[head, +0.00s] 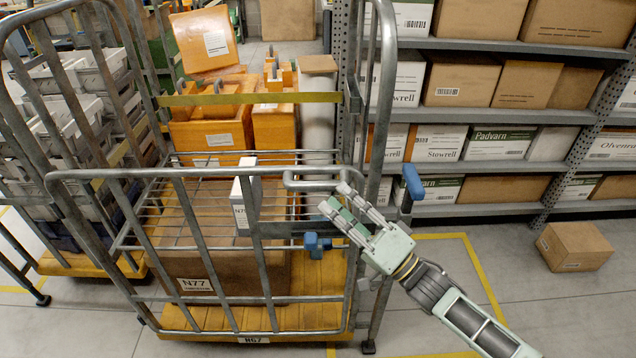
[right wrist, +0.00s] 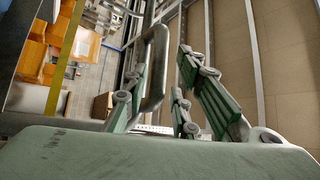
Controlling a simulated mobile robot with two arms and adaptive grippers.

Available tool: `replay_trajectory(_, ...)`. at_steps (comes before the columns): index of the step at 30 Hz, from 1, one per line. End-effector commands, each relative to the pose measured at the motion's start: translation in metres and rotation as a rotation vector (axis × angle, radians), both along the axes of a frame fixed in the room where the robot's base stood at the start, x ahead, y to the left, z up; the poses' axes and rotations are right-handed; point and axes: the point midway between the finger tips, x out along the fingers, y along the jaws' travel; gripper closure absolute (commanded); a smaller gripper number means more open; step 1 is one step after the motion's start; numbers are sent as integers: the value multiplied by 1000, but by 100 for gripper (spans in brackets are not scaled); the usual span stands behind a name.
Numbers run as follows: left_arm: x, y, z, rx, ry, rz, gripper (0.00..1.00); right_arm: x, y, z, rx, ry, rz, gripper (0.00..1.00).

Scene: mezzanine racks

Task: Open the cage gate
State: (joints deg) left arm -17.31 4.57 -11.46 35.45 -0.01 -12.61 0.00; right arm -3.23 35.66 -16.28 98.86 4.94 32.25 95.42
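The cage gate (head: 160,173) is a grey tube and bar panel across the front of a roll cage with a yellow base (head: 190,320). It appears closed, spanning the cage front. A bent tube handle (head: 318,185) is at its upper right; the same handle seems to be the loop in the right wrist view (right wrist: 157,75). A blue latch (head: 316,244) sits below it. My right gripper (head: 336,198) is open at the handle. In the right wrist view the loop stands between its spread fingers, and I cannot tell whether they touch it. My left gripper is out of view.
The cage holds a brown N77 box (head: 200,277). Orange bins (head: 212,135) stand behind it. A blue-ended lever (head: 412,182) is at the right post. Shelving with cartons (head: 500,85) stands at right, and a loose carton (head: 574,246) lies on the floor.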

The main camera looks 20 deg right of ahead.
Motion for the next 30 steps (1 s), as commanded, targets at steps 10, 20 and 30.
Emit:
replay_trajectory(10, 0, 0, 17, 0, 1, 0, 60, 40, 27, 23, 2, -1, -1, 75)
replay_trajectory(20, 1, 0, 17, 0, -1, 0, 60, 46, 31, 24, -1, 0, -2, 75)
replay_trajectory(30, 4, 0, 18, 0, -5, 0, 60, 46, 31, 24, -1, 0, -2, 99)
